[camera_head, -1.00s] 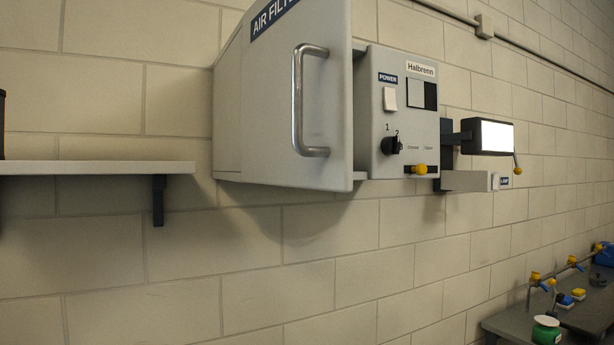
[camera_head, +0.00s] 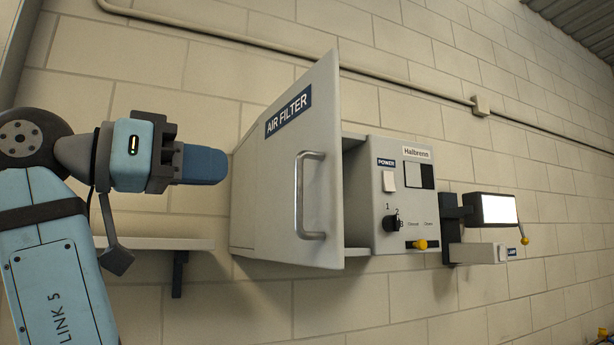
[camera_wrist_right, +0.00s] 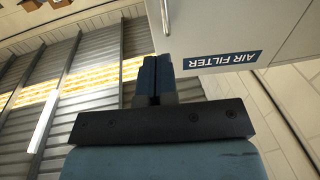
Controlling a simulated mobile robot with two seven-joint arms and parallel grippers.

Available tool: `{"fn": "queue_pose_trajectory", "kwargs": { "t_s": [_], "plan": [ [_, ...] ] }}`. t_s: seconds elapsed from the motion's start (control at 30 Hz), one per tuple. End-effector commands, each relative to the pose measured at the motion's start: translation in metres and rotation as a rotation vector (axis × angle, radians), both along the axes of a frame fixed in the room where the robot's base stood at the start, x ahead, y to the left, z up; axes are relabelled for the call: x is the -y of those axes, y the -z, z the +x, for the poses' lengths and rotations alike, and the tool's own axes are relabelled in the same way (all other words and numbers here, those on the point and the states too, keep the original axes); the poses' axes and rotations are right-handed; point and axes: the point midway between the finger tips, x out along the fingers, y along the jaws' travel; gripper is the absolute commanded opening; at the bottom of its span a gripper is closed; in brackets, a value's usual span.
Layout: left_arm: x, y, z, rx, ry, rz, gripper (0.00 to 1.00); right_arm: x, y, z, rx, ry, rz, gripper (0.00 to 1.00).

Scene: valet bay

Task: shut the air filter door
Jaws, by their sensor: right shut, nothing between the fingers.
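The air filter door (camera_head: 290,150) is a light grey panel with a blue "AIR FILTER" label (camera_head: 288,111) and a metal bar handle (camera_head: 311,196). It stands open, swung out from the wall-mounted cabinet (camera_head: 405,210), with a gap visible between them. My right gripper (camera_head: 222,166) is shut and empty, just left of the door in the head view; I cannot tell whether it touches. In the wrist view my closed blue fingers (camera_wrist_right: 155,78) are beside the door panel (camera_wrist_right: 225,25) and its upside-down label (camera_wrist_right: 223,60). My left gripper is out of view.
A wall shelf (camera_head: 150,244) is below and behind my right arm. Right of the door, the cabinet carries a power switch (camera_head: 389,180), a black knob (camera_head: 391,223) and a yellow-ended lever (camera_head: 419,244). A lamp (camera_head: 492,209) is farther right. A conduit (camera_head: 300,50) runs above.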

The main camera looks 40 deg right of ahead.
Motion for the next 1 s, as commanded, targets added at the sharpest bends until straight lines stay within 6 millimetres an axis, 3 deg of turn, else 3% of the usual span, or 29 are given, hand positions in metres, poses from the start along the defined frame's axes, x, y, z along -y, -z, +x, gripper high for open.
{"fn": "queue_pose_trajectory", "kwargs": {
  "t_s": [0.1,0.27,0.7,1.0],
  "plan": [
    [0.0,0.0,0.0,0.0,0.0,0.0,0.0,-0.004,-0.009,-0.016,0.043,0.029,0.022,0.0],
    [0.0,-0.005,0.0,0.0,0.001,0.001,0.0,0.009,-0.012,-0.02,0.048,0.035,0.026,0.0],
    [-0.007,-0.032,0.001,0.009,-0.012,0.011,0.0,0.098,-0.013,-0.033,0.049,0.036,0.024,0.0],
    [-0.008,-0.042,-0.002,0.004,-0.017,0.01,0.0,0.131,-0.011,-0.036,0.045,0.032,0.024,0.0]
  ]
}}
